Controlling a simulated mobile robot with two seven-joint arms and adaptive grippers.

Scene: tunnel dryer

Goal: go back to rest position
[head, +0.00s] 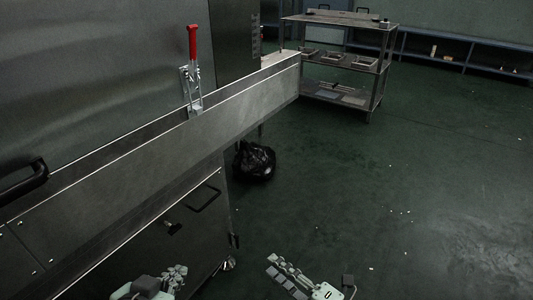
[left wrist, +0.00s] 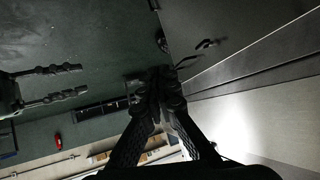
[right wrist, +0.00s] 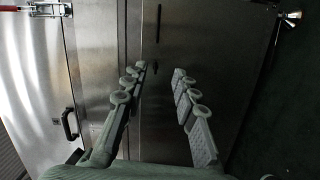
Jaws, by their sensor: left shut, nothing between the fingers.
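My left gripper (head: 180,272) is low in the head view, in front of the steel cabinet below the dryer's long ledge. In the left wrist view its dark fingers (left wrist: 160,80) are together with nothing between them. My right gripper (head: 273,264) is to the right of it, over the green floor. In the right wrist view its fingers (right wrist: 159,70) are apart and empty, with the steel panels beyond. Two jointed fingers at the left of the left wrist view look like the right gripper too.
The steel ledge (head: 150,150) runs diagonally and carries a red-handled clamp (head: 194,75). Below it are a cabinet handle (head: 205,196) and a black bag (head: 254,161) on the floor. A shelf rack (head: 345,50) stands at the back. Floor at right (head: 440,180) is mostly clear.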

